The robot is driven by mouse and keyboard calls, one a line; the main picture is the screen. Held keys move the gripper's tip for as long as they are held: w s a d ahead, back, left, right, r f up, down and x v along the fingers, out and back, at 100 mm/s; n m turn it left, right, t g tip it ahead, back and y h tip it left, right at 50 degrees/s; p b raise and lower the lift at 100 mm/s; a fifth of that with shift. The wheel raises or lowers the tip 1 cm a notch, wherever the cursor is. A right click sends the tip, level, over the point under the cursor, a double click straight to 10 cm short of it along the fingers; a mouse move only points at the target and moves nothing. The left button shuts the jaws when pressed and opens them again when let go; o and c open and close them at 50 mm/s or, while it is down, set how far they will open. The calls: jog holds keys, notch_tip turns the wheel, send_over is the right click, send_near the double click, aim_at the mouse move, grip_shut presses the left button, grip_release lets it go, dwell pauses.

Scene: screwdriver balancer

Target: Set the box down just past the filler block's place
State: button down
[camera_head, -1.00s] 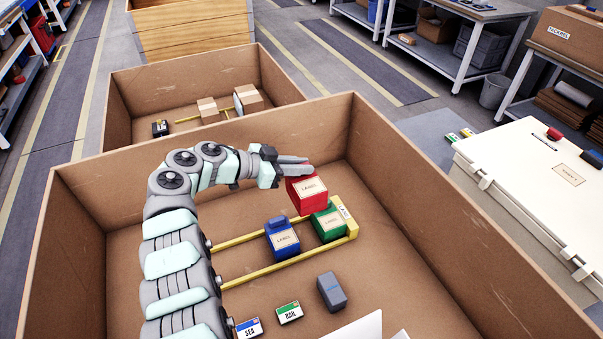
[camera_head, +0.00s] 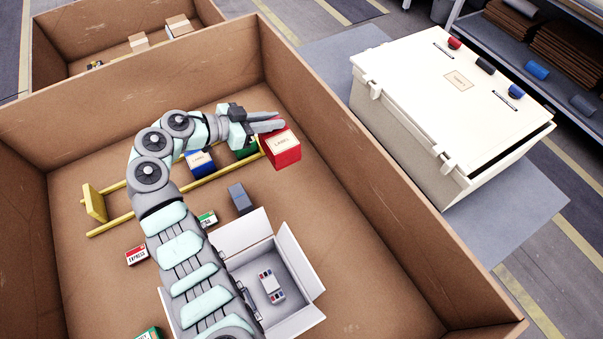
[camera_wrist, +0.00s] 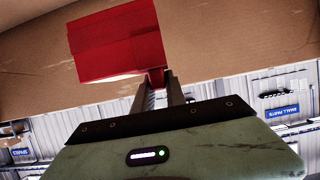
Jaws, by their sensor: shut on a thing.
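My gripper (camera_head: 268,122) is shut on a red box (camera_head: 282,150) with a pale "LABEL" sticker on top. In the head view the box hangs at the right end of the yellow rails (camera_head: 215,174) and covers part of that end. In the wrist view the red box (camera_wrist: 115,40) sits at the tips of the fingers. A blue box (camera_head: 201,163) and a green box (camera_head: 246,150), partly hidden by my gripper, sit at the rails. A slate-grey block (camera_head: 241,198) lies in front of the rails; I cannot tell whether it is the filler block.
A large cardboard bin's wall (camera_head: 330,150) rises close right of the red box. An open white carton (camera_head: 310,270) holds a small multicoloured item. Label cards (camera_head: 136,254) lie on the bin floor. A white chest (camera_head: 450,110) stands outside, right.

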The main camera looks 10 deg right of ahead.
jog(key=shift+a+f+b, duration=0.15)
jog(key=shift+f+b, duration=1.8)
jog(key=shift+f, duration=7.15)
jog(key=shift+w+f+b, duration=0.1)
jog(key=shift+f+b, duration=0.1)
jog(key=shift+b, duration=0.15)
jog(key=c, duration=1.4)
grip_release()
jog(key=shift+o, duration=0.2)
jog(key=shift+r, duration=0.2)
jog(key=shift+r+p, duration=0.2)
jog(key=shift+p, duration=0.35)
jog(key=v, duration=1.2)
jog(key=shift+f, duration=0.15)
